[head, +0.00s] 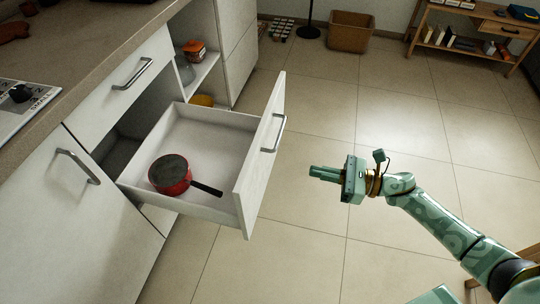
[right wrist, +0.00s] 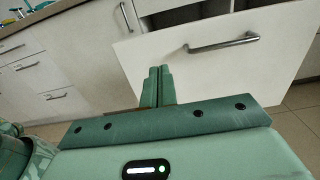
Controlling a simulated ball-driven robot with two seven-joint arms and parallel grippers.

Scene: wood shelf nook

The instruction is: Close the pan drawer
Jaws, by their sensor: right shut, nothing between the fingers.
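The pan drawer (head: 215,133) is pulled well out of the white cabinet in the head view. A red pan (head: 170,174) with a dark top and black handle lies inside it. The drawer's white front (head: 262,160) carries a metal handle (head: 274,133). My right gripper (head: 312,172) is to the right of the drawer front, apart from it, with its fingers together and empty. In the right wrist view the shut fingers (right wrist: 158,85) point toward the drawer front (right wrist: 215,68), below and left of its handle (right wrist: 222,43). My left gripper is out of view.
A counter (head: 90,48) runs above the cabinet. Another handled drawer (head: 128,78) sits above the open one, and a cabinet door (head: 80,200) is at left. An open shelf (head: 203,72) stands behind the drawer.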

